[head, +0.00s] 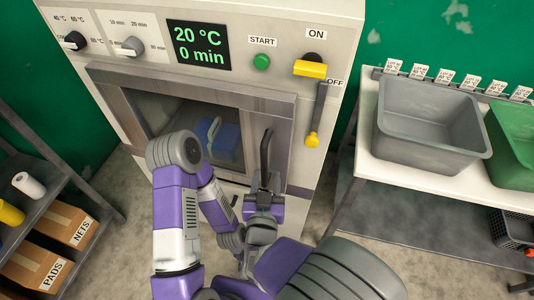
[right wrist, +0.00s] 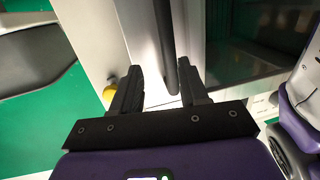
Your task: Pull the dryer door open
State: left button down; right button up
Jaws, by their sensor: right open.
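The dryer door (head: 196,90) is a grey metal frame with a dark window, and it looks closed. A blue item shows behind the glass. Its dark upright bar handle (head: 266,150) is on the door's right side. My right gripper (head: 263,182) is open at the lower end of the handle. In the right wrist view, the handle (right wrist: 164,45) comes down between the two open fingers (right wrist: 158,85), with a gap visible on at least the left side. My left arm is bent in front of the door's lower left, and I cannot make out its gripper.
A table with a grey bin (head: 430,140) and a green bin (head: 515,135) stands right. A shelf with boxes (head: 62,223) stands left.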

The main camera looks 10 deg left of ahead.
aim_at(263, 159)
jog(key=shift+s+a+r+t+b, duration=0.2)
jog(key=shift+a+r+t, duration=0.1)
jog(key=shift+r, duration=0.2)
jog(key=shift+s+a+r+t+b, duration=0.15)
jog(key=shift+a+r+t, duration=0.1)
jog(key=shift+r, duration=0.25)
jog(key=w, duration=0.2)
jog(key=w+b, duration=0.1)
jog(key=w, duration=0.1)
jog(key=w+a, duration=0.1)
jog(key=w, duration=0.2)
jog(key=shift+a, duration=0.1)
pick_arm(q)
jog(key=f, duration=0.1)
jog(key=w+f, duration=0.1)
jog(key=shift+f, duration=0.3)
pick_arm(e)
grip_shut()
